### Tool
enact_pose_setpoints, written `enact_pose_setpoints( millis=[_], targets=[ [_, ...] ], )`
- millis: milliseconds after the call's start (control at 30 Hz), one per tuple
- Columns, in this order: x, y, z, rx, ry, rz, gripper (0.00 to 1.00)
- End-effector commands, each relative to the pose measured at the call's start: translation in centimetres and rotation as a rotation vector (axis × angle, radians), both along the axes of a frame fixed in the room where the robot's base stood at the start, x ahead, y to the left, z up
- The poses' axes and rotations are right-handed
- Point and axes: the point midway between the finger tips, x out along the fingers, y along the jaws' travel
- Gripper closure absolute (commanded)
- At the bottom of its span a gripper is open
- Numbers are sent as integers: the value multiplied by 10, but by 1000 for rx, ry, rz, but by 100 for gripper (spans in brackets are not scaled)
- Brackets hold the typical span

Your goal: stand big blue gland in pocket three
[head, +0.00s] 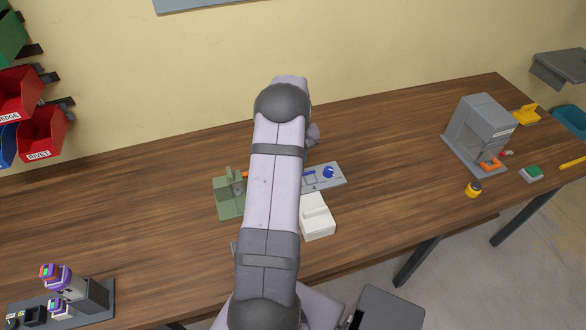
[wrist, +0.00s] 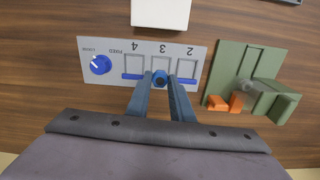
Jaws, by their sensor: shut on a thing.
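A small round blue gland (wrist: 160,77) is between the two fingertips of my gripper (wrist: 160,82), which is shut on it. The grey panel (wrist: 117,52) carries the labels 4, 3 and 2, upside down in the wrist view. The gland appears just under the label 3, in line with it. Its lower end is hidden, so I cannot tell whether it is in pocket three or above it. In the head view the panel (head: 334,184) shows only its right part; my arm hides the gripper and the gland.
A blue round piece (wrist: 100,64) is on the panel near its end labels. A green fixture (wrist: 230,65) with an orange part (wrist: 236,102) stands beside the panel. A white block (head: 318,222) is close in front. A grey machine (head: 482,130) stands far right; the table between is clear.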

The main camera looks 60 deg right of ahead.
Motion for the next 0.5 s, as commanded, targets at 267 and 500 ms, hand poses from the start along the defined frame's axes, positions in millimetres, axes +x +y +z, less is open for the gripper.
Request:
enact_pose_setpoints(
  millis=[267,500],
  targets=[
    [-1,3,0,-1,-1,60,92],
    [-1,3,-5,-1,-1,59,92]
  ],
)
